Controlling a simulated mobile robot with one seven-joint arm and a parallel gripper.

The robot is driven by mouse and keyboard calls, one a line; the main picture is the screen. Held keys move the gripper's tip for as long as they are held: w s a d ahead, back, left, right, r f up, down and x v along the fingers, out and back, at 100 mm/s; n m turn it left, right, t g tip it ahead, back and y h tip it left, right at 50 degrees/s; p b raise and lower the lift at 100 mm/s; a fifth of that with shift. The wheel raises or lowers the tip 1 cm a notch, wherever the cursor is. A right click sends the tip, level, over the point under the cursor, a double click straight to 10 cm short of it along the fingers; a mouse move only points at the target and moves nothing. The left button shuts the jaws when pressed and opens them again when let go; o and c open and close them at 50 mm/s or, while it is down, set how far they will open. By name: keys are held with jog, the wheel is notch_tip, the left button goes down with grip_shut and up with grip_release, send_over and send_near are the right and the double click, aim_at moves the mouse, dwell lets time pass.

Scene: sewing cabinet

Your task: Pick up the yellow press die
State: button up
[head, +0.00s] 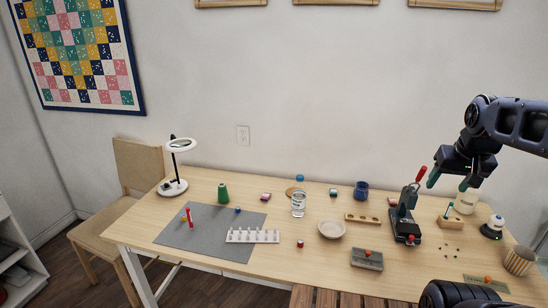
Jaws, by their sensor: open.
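I cannot clearly make out the yellow press die; things are small at this distance. A small yellow piece (184,219) lies on the grey mat at the left, by a red upright item, but I cannot tell what it is. A wooden strip (362,218) with small pieces in it lies near the hand press (404,218), which is dark with a red handle. My gripper (447,186) is open and appears empty, at the right above the table, with its fingers pointing down near the press handle.
The wooden table (290,262) carries a grey mat (215,245), a white peg rack (252,236), a pale bowl (332,230), a glass jar (298,205), a blue mug (361,190) and a grey block (367,260). A striped cup (519,261) stands at the right. The front middle is fairly clear.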

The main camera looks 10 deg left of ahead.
jog(key=shift+c, duration=1.3)
